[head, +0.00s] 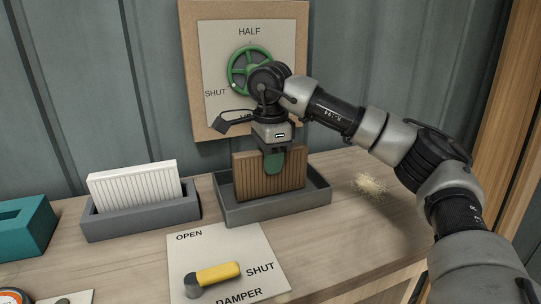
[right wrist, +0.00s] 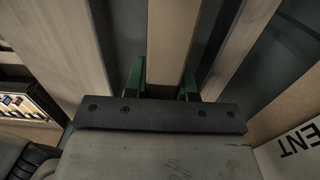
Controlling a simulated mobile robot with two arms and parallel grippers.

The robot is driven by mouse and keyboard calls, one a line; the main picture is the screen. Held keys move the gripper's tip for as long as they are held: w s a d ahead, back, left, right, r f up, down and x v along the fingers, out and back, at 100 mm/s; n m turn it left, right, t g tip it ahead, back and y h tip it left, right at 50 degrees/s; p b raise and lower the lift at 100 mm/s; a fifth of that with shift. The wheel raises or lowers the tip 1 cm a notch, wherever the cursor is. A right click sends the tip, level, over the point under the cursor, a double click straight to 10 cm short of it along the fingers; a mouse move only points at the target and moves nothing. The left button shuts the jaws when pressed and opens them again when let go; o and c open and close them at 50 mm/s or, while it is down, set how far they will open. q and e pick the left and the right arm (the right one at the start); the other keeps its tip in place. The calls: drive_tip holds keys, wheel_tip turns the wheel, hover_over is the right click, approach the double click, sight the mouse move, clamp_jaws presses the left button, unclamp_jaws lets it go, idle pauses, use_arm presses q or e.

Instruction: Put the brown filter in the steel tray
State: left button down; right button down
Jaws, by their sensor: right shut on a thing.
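The brown filter (head: 270,180) is a pleated block standing upright within the outline of the steel tray (head: 279,211). I cannot tell whether its lower edge rests on the tray floor. My right gripper (head: 274,160) is above the tray, pointing down, shut on the filter's top middle. In the right wrist view the gripper's green fingers (right wrist: 163,80) sit on both sides of a pale brown strip, the filter's top edge (right wrist: 171,45). My left gripper is not in view.
A white pleated filter (head: 134,186) stands in a grey tray (head: 142,222) to the left. A teal box (head: 22,228) is at far left. A yellow damper handle (head: 217,273) is in front. A green wheel (head: 249,70) is on the wall board. Pale dust (head: 370,185) lies right of the steel tray.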

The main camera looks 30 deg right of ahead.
drive_tip(key=shift+f, duration=0.2)
drive_tip(key=c, duration=1.2)
unclamp_jaws()
drive_tip(key=shift+c, duration=0.2)
drive_tip(key=o, duration=0.3)
drive_tip(key=shift+r, duration=0.45)
wheel_tip(320, 180, up, 3)
drive_tip(key=shift+r+b, duration=0.1)
drive_tip(key=shift+b, duration=0.5)
wheel_tip(320, 180, up, 8)
drive_tip(key=shift+r+p, duration=0.15)
drive_tip(key=shift+p, duration=0.65)
